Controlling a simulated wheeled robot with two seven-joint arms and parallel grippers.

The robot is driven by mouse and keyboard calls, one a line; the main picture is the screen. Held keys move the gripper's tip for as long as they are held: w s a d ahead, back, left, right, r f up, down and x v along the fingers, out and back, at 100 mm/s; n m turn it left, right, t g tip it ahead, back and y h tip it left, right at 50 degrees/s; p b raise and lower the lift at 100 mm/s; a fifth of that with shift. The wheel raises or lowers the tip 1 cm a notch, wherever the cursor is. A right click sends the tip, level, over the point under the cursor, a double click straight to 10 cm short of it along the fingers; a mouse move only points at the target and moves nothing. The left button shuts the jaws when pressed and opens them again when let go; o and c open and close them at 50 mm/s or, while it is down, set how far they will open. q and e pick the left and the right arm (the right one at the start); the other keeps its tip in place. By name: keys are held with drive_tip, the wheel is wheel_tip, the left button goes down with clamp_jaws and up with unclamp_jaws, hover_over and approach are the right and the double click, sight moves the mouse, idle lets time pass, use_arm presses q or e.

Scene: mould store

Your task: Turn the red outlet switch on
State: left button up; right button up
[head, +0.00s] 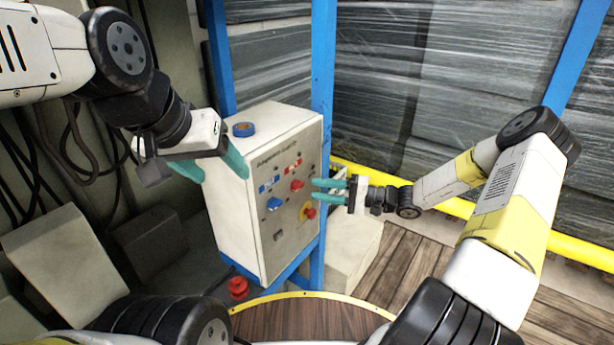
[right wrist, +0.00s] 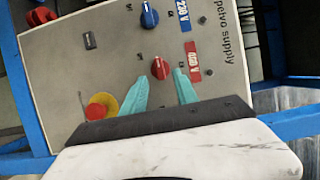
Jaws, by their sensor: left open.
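The red outlet switch (head: 297,185) is a round red knob on the front of the pale control box (head: 238,205). It also shows in the right wrist view (right wrist: 160,68), below the red voltage label (right wrist: 193,62) as the box is oriented. My right gripper (head: 314,190) is open, its two teal fingers pointing at the panel just right of the knob. In the right wrist view the fingertips lie near the knob's lower edge, one on each side, with nothing between them. My left gripper (head: 210,163) is open and empty at the box's upper left.
A blue switch (head: 273,204) with a blue label and a red-on-yellow stop button (head: 309,211) share the panel. A blue tape roll (head: 243,129) lies on the box top. Blue posts (head: 323,60) and a yellow rail (head: 450,208) stand behind.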

sight(301, 187)
drive_tip(key=shift+x, duration=2.25)
clamp_jaws()
